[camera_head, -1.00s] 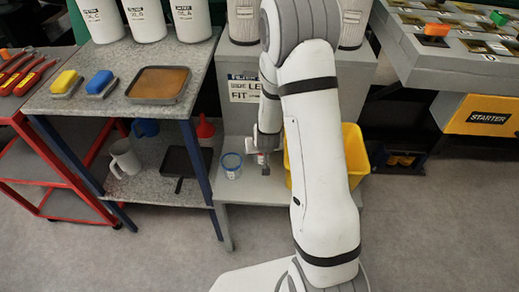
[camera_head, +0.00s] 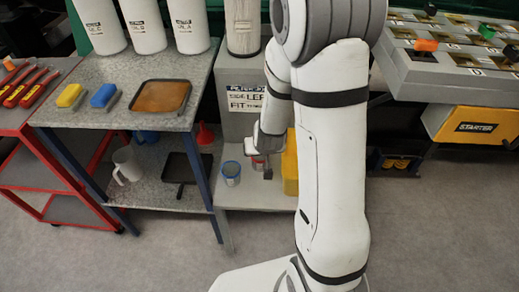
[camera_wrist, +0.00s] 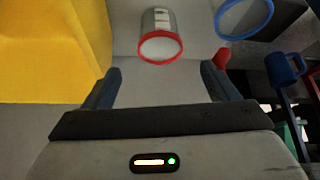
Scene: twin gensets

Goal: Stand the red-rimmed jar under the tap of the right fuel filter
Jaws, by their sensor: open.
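The red-rimmed jar (camera_wrist: 161,47) shows in the wrist view just beyond my fingertips, centred between them. In the head view, the red-rimmed jar (camera_head: 257,164) is mostly hidden behind my gripper (camera_head: 267,170), on the low grey shelf. In the wrist view, my gripper (camera_wrist: 162,82) is open, with nothing between its fingers. A grey cylinder (camera_head: 243,25) stands on the filter cabinet, above a sign partly reading "LEF". The right fuel filter and its tap are hidden behind my arm.
A blue-rimmed jar (camera_head: 231,173) stands left of the red-rimmed one; it also shows in the wrist view (camera_wrist: 243,18). A yellow bin (camera_head: 290,172) is close on the right. The steel-topped table (camera_head: 130,122) with a lower shelf stands at left.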

